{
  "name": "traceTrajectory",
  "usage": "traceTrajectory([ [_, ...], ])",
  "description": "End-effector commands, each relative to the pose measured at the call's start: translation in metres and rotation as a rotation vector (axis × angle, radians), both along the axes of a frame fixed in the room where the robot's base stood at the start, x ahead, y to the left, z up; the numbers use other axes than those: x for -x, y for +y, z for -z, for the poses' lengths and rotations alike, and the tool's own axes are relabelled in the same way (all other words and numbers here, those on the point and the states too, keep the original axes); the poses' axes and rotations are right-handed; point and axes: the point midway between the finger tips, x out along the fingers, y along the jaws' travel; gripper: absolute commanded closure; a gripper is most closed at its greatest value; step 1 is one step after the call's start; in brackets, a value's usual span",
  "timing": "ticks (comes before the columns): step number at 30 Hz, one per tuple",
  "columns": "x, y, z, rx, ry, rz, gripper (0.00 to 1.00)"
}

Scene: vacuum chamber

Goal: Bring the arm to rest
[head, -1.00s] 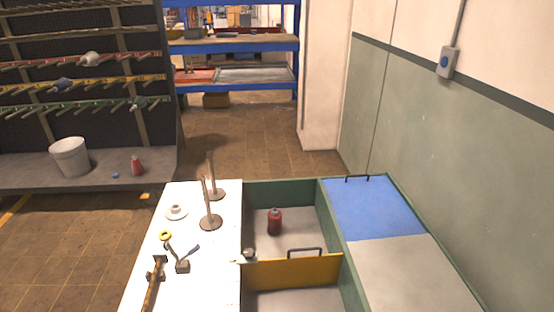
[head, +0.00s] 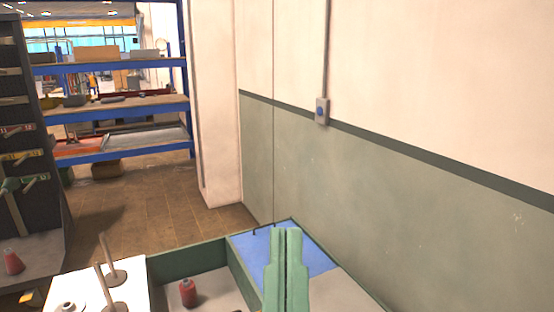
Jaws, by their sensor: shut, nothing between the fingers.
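My gripper (head: 286,236) shows at the bottom, right of centre, in the head view. Its two long green fingers point up in the picture and lie side by side, shut and empty. They stand in front of the blue panel (head: 312,259) on the right part of the green-walled bin unit and hide part of it. The rest of my arm is below the picture.
Left of my gripper, a red bottle (head: 188,293) stands in the open bin. A white table (head: 132,284) holds upright rods on round bases. A dark rack stands at far left, blue shelving (head: 120,107) behind. The wall (head: 400,190) at right carries a switch box (head: 322,111).

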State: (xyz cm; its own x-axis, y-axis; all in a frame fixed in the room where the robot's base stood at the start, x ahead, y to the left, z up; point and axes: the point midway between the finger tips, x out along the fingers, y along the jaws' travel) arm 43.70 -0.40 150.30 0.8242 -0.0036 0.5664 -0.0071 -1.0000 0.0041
Motion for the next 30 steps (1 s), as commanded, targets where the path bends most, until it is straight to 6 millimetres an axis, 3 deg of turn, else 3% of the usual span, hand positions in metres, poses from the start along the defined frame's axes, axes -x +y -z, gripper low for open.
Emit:
traceTrajectory([
  [1,-0.001,0.002,-0.054,-0.002,-0.001,-0.006,1.00],
  [9,-0.002,0.004,-0.185,-0.008,0.000,-0.018,1.00],
  [12,-0.002,0.005,-0.226,-0.011,0.001,-0.022,1.00],
  [15,-0.002,0.006,-0.254,-0.012,0.002,-0.024,1.00],
  [18,-0.002,0.006,-0.267,-0.014,0.002,-0.026,1.00],
  [23,-0.002,0.006,-0.267,-0.014,0.002,-0.027,1.00],
  [26,-0.002,0.006,-0.262,-0.014,0.002,-0.027,1.00],
  [30,-0.002,0.006,-0.233,-0.014,0.002,-0.025,1.00],
])
